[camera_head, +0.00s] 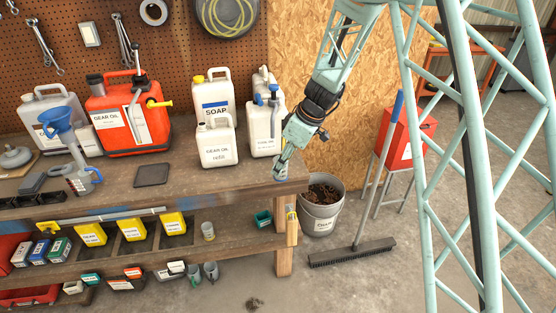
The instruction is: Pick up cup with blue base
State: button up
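My gripper (281,170) points down at the right end of the workbench top (240,178), in front of the white jugs. A small pale cup-like thing with some blue on it (282,174) is at the fingertips, on or just above the bench. It is too small and too covered by the fingers to tell whether its base is blue, or whether the fingers are closed on it.
A white "GEAR OIL refill" jug (216,145) stands left of my gripper. A bucket (321,212) and broom (352,250) are on the floor right of the bench.

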jog(key=shift+s+d+r, duration=0.1)
jog(key=shift+s+d, duration=0.2)
jog(key=shift+s, duration=0.55)
jog(key=shift+s+d+r, duration=0.1)
jog(key=shift+s+d, duration=0.15)
jog(key=shift+s, duration=0.55)
